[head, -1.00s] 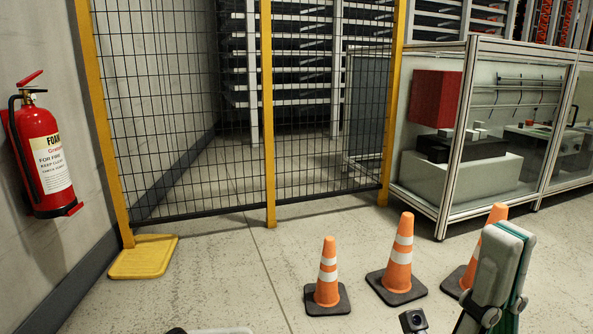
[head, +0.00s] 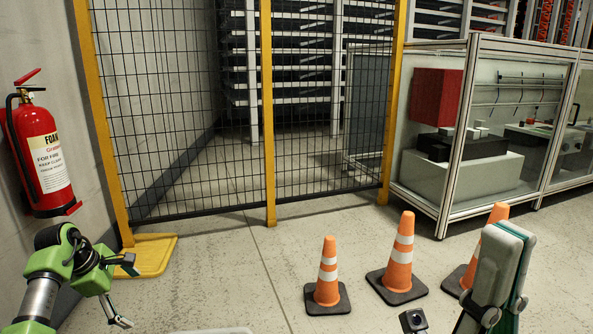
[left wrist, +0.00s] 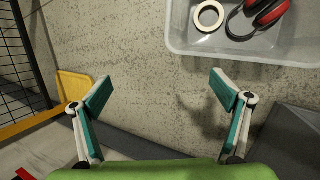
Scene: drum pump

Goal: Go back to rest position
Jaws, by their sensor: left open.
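My left gripper (head: 124,292) is at the lower left of the head view, at the end of a green arm. Its two fingers are spread apart with nothing between them. In the left wrist view the open fingers (left wrist: 162,92) with teal pads frame bare concrete floor. My right gripper (head: 497,272) shows as a large grey-white and teal part at the lower right of the head view. It is cut off by the bottom edge, and its opening cannot be made out.
A clear bin (left wrist: 290,55) holds a tape roll (left wrist: 209,16) and red earmuffs (left wrist: 262,15). A fire extinguisher (head: 38,150) hangs on the left wall. A mesh fence (head: 200,110) with a yellow foot (head: 155,258), several orange cones (head: 328,275) and a glass cabinet (head: 485,130) stand ahead.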

